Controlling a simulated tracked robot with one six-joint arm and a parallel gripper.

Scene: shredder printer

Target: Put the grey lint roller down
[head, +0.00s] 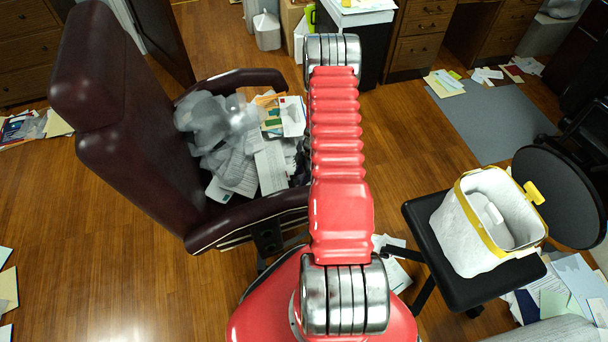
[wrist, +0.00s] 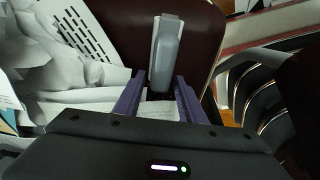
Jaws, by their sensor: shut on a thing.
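The grey lint roller (wrist: 166,58) shows in the wrist view as a long grey piece with a paler side. It points away from my gripper (wrist: 159,79), and its near end lies between the two purple fingers. My gripper is shut on it. Behind it are the dark red seat of the chair and white papers. I cannot tell whether the roller touches the seat. In the head view my red arm reaches toward the dark red armchair (head: 98,130), and my gripper and the roller are hidden.
Papers and crumpled grey-white plastic (head: 222,130) cover much of the chair seat. A white bin with a yellow rim (head: 462,236) stands on a black office chair (head: 422,213) at the right. Loose papers lie on the floor. Wooden floor (head: 110,270) is clear at the lower left.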

